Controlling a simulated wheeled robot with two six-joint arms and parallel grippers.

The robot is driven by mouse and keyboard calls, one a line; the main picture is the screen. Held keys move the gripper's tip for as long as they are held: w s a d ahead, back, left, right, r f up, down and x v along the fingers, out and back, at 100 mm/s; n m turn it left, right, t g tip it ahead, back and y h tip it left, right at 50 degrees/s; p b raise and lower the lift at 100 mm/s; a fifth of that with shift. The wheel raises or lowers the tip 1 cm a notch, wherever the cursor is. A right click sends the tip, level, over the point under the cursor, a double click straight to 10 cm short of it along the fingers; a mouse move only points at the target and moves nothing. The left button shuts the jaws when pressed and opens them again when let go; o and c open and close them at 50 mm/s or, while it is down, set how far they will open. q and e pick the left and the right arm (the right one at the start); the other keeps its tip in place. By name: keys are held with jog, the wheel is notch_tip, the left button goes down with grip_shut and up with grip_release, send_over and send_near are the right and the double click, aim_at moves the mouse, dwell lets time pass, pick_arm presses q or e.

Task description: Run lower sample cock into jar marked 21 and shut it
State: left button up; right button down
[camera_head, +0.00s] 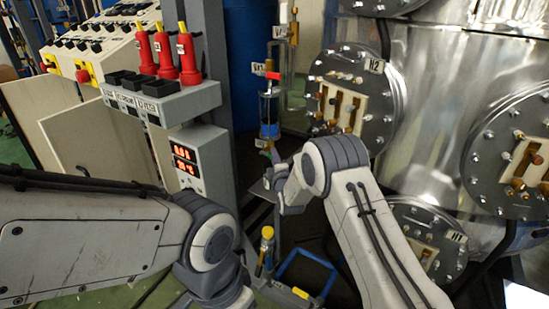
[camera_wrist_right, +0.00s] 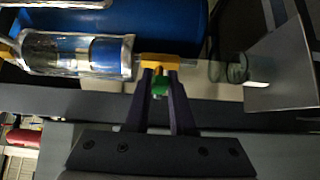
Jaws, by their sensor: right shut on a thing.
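The lower sample cock shows in the right wrist view as a small brass body (camera_wrist_right: 158,61) with a green handle (camera_wrist_right: 160,84). It sits at the end of a clear glass cylinder (camera_wrist_right: 75,52), which also shows in the head view (camera_head: 269,114). My right gripper (camera_wrist_right: 160,78) is shut on the green handle, one dark finger on each side. A clear glass vessel (camera_wrist_right: 236,68) lies in line past the cock, beside a grey plate (camera_wrist_right: 284,68); no number is readable on it. My left arm is at the lower left of the head view, its gripper out of frame.
A steel vessel with bolted round flanges (camera_head: 355,98) stands close on the right. A grey control box with red handles (camera_head: 163,100) stands on the left. A blue frame (camera_head: 305,262) and a yellow-topped post (camera_head: 267,234) stand low in front.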

dwell(0.5)
jog(key=r+n+g+p, duration=0.1)
jog(key=p, duration=0.1)
jog(key=r+n+g+p, duration=0.1)
jog(key=p, duration=0.1)
jog(key=n+g+h+p, duration=0.1)
jog(key=p, duration=0.1)
jog(key=shift+w+a+r+p, duration=0.15)
jog(key=shift+a+r+p, duration=0.15)
jog(key=shift+r, duration=0.1)
jog(key=shift+f+g+h+p, duration=0.15)
jog(key=shift+g+h+p, duration=0.15)
jog(key=shift+g+p, duration=0.1)
jog(key=c, duration=0.8)
grip_release()
jog(key=shift+o, duration=0.2)
jog(key=shift+w, duration=0.1)
jog(key=shift+r, duration=0.25)
